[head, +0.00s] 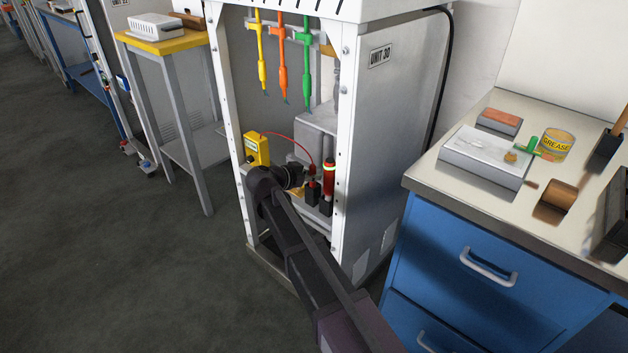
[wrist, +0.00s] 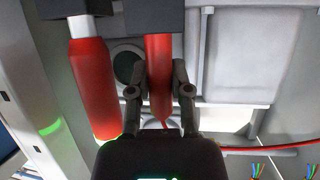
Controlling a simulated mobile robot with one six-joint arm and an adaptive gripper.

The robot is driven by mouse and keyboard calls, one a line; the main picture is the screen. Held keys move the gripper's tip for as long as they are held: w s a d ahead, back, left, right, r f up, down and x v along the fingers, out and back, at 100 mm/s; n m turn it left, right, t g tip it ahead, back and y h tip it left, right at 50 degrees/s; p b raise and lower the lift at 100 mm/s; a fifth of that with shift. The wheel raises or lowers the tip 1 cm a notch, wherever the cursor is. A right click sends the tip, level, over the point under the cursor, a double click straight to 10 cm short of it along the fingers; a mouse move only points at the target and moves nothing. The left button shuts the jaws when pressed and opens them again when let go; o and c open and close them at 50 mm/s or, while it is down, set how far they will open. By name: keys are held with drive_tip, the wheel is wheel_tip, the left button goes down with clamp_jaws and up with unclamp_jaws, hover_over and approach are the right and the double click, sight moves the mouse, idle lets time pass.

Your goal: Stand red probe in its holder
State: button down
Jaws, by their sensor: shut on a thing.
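The red probe (wrist: 158,75) is between the two fingers of my gripper (wrist: 160,92) in the wrist view, and the gripper is shut on it. A thin red lead runs from the probe's near end. The probe's far end meets a black block (wrist: 152,17), apparently its holder; how deep it sits there is hidden. In the head view my gripper (head: 304,178) is inside the white frame at the black holder (head: 312,194), and the red lead (head: 290,139) arcs to a yellow meter box (head: 257,148).
A thicker red cylinder (head: 329,180) with a green band stands close beside the probe, in its own black block (head: 326,207). Yellow (head: 261,60), orange (head: 282,70) and green (head: 306,60) probes hang above. White frame posts (head: 347,150) flank the opening.

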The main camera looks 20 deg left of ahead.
drive_tip(key=shift+f, duration=0.15)
drive_tip(key=c, duration=0.5)
unclamp_jaws()
drive_tip(key=shift+c, duration=0.2)
drive_tip(key=shift+r, duration=0.2)
drive_tip(key=shift+s+a+r, duration=0.15)
drive_tip(key=shift+s, duration=0.15)
drive_tip(key=p+v, duration=0.4)
drive_tip(key=v, duration=0.7)
drive_tip(key=shift+p, duration=0.3)
drive_tip(key=shift+s+a, duration=0.1)
